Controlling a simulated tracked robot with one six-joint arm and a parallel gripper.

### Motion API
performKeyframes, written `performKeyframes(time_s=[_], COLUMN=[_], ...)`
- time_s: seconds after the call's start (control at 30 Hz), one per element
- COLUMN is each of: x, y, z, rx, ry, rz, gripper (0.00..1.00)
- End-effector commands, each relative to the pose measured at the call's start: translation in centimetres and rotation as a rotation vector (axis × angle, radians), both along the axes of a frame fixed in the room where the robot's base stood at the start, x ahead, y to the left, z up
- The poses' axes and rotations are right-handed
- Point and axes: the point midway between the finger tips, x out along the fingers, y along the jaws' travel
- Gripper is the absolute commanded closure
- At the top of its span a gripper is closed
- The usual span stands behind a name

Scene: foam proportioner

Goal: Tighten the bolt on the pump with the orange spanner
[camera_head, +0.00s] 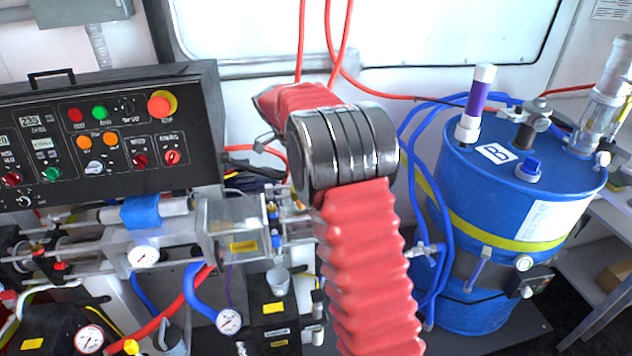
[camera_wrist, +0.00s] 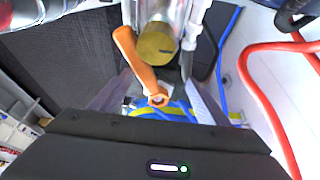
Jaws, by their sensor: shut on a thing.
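The orange spanner (camera_wrist: 128,50) shows in the wrist view, slanting down and right, with its ring end (camera_wrist: 158,99) lowest. My gripper (camera_wrist: 158,88) has a grey finger on either side of that end and is shut on the spanner; the exact contact is hard to see. A silver cylinder with a brass-coloured round end (camera_wrist: 157,43) is close beside the spanner. In the head view my arm covers the middle, and neither my gripper nor the spanner shows. Metal pump-like cylinders and fittings (camera_head: 150,236) are at left. I cannot make out the bolt.
A black control panel (camera_head: 100,135) stands at left in the head view. A blue drum marked B (camera_head: 520,215) stands at right, with blue hoses (camera_head: 436,200) beside it. In the wrist view a red hose (camera_wrist: 262,100) curves along the right side.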

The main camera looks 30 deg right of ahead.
Motion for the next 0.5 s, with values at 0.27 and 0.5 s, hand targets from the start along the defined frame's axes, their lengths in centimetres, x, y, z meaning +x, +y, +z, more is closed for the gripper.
performKeyframes(time_s=[0.27, 0.5], x=[0.9, 1.1], y=[1.8, 3.2], z=[3.9, 7.7], rx=[0.002, 0.003], ry=[-0.017, -0.012], rz=[0.006, 0.001], gripper=[0.43, 0.43])
